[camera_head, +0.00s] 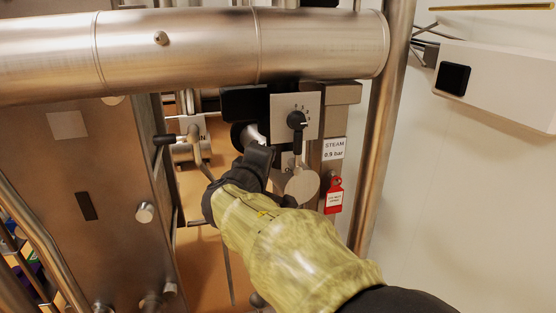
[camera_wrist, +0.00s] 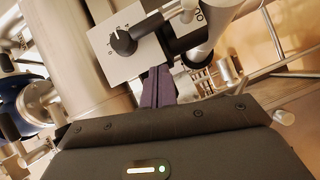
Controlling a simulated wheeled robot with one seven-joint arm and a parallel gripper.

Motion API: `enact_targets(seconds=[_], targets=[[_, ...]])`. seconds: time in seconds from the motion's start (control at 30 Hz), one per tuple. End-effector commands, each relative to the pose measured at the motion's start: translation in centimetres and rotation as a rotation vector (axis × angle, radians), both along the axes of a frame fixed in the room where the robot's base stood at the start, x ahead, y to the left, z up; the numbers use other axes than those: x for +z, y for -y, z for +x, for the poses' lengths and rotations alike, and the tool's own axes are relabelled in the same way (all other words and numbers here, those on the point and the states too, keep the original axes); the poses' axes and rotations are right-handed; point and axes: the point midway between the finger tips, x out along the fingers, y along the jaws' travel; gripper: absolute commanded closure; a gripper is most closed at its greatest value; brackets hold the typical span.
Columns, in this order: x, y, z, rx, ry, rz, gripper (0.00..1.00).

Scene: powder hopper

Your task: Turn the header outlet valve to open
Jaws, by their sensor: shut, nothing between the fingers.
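A black pointer knob (camera_head: 297,121) sits on a pale marked plate (camera_head: 313,103) below the large steel pipe. Its pointer hangs roughly downward in the head view; the mark it points at is too small to read. The knob also shows in the wrist view (camera_wrist: 123,43), left of a black bar-like handle (camera_wrist: 172,41). I cannot tell which part is the header outlet valve. My gripper (camera_wrist: 159,86) has its dark fingers together and empty, just below the plate's lower edge in the wrist view. In the head view my gripper (camera_head: 257,157) is left of and below the knob, partly hidden by my wrist.
A steel pipe (camera_head: 200,48) crosses above. A "STEAM 0.9 bar" label (camera_head: 333,149) and a red tag (camera_head: 334,196) are right of the knob. A round metal disc (camera_head: 302,185) hangs below it.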

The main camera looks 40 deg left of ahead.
Motion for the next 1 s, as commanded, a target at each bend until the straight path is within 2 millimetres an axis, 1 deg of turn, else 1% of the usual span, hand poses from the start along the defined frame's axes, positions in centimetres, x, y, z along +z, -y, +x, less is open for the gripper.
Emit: enact_targets(seconds=[0.03,0.1,0.2,0.3,0.43,1.0], targets=[[-0.4,0.5,-1.0,0.002,-0.001,0.001,1.00],[-0.4,1.0,-2.1,0.001,-0.002,0.002,1.00],[-0.3,1.7,-3.5,0.001,-0.002,0.002,1.00],[-0.2,2.1,-4.4,-0.001,0.000,0.000,1.00],[0.0,2.4,-4.6,-0.003,0.000,-0.001,1.00],[0.0,2.3,-4.7,-0.002,-0.001,-0.001,1.00]])
